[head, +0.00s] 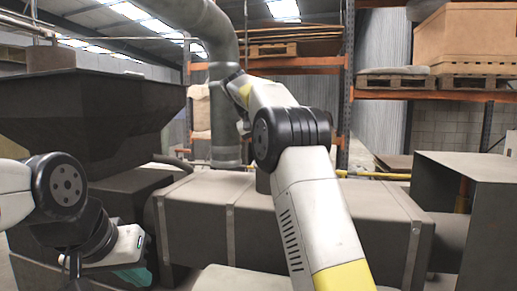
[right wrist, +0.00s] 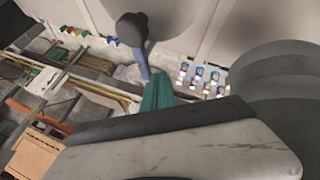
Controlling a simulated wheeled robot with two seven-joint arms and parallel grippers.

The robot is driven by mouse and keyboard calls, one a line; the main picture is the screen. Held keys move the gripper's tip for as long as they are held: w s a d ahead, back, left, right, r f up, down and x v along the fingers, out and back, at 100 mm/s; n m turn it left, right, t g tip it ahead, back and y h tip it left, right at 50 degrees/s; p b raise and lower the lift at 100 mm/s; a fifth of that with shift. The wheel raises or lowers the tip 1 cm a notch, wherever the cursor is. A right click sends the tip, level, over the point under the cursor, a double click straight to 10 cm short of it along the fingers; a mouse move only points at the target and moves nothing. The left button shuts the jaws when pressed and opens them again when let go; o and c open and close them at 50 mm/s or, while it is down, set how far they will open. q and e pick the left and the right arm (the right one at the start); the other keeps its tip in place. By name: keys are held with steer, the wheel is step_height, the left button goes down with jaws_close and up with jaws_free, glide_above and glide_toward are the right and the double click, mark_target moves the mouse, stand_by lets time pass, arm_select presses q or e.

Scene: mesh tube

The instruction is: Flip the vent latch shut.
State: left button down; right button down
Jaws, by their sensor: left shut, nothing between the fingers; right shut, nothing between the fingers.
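A dark rounded knob on a blue-grey stem (right wrist: 132,29) shows at the top of the right wrist view; it looks like a latch lever, but I cannot be sure. My right gripper (right wrist: 157,92) is shut and empty, its teal fingers close to the stem's lower end. I cannot tell whether they touch. In the head view my right arm reaches up beside the thick grey pipe, and its fingers are not clear there. My left gripper (head: 133,275) is shut and empty at the lower left, its teal fingers low beside the long grey duct. No latch is clear in the head view.
The grey vertical pipe (head: 224,125) rises from behind the long box duct (head: 375,215). A dark hopper (head: 90,115) stands at the left and an open-ended metal box (head: 485,170) at the right. Orange racks with pallets (head: 475,82) stand behind.

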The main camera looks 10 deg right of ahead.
stand_by(0.5)
steer(key=v, duration=0.7)
steer(key=shift+s+a+r, duration=0.15)
steer(key=shift+r, duration=0.15)
